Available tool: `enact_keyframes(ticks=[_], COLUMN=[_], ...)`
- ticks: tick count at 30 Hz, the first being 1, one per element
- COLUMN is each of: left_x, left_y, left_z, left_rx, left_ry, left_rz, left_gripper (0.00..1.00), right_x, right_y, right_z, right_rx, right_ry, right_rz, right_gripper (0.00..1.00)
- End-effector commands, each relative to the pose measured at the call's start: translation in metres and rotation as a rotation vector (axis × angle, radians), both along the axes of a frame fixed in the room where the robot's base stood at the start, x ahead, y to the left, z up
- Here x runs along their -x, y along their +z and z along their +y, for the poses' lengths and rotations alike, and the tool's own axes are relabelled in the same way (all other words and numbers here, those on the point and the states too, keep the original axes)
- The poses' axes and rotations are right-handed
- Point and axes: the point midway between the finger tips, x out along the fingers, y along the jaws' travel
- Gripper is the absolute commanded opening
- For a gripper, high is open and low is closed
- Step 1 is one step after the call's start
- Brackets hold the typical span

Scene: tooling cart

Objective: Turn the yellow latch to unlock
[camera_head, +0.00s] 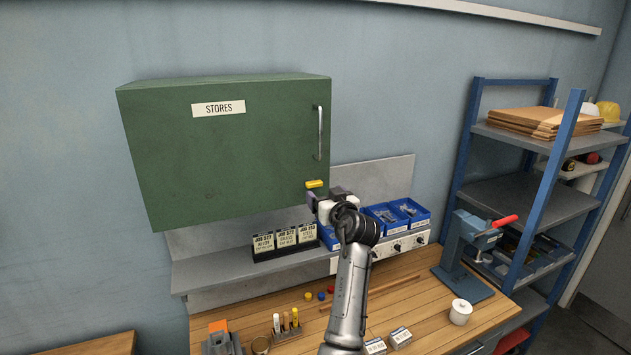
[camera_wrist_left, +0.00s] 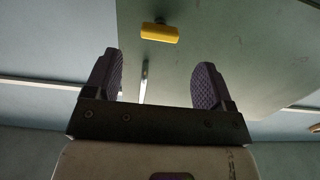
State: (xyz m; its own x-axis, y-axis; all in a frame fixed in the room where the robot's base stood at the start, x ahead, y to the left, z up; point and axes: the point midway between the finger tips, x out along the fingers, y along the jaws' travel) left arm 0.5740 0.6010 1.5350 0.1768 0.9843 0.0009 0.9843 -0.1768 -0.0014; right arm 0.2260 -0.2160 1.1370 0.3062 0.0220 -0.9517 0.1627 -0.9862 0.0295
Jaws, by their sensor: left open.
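The yellow latch (camera_head: 315,184) is a small bar on the lower right of the green STORES cabinet (camera_head: 225,150), below its upright handle. It lies about level. My left gripper (camera_head: 312,201) is open and empty, just below the latch. In the left wrist view the latch (camera_wrist_left: 160,32) shows beyond the fingertips, apart from them, and the open gripper (camera_wrist_left: 158,78) has its purple pads spread. The right gripper is not in view.
The metal door handle (camera_head: 320,132) stands out above the latch. Below are a shelf with job cards (camera_head: 286,239) and blue bins (camera_head: 384,217). The wooden bench (camera_head: 420,296) holds a press (camera_head: 468,255) and small tools. A blue rack (camera_head: 530,160) stands at right.

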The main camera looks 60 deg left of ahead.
Motion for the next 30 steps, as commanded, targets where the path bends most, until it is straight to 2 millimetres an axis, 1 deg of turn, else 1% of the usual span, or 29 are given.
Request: enact_keyframes(ticks=[1, 6, 12, 19, 28, 30], left_x=[-0.001, -0.007, -0.011, -0.012, -0.013, -0.013], left_y=[0.004, 0.003, 0.002, 0.000, -0.001, 0.000], left_z=[0.011, 0.037, 0.059, 0.069, 0.070, 0.070], left_rx=[0.000, 0.002, 0.001, 0.001, 0.001, 0.001], left_ry=[0.002, 0.000, 0.000, -0.001, -0.001, -0.001], left_rz=[0.002, 0.002, 0.000, -0.001, -0.001, -0.001], left_gripper=[0.77, 0.77, 0.77, 0.77, 0.77, 0.70], right_x=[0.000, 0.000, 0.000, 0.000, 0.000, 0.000], right_y=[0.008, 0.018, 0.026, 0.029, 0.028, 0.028], right_z=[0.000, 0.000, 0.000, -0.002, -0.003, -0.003], right_rx=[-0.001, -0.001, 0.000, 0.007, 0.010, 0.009], right_ry=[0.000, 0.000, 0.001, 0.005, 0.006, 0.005], right_rz=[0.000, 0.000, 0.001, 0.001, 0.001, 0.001], right_gripper=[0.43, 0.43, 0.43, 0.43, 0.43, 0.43])
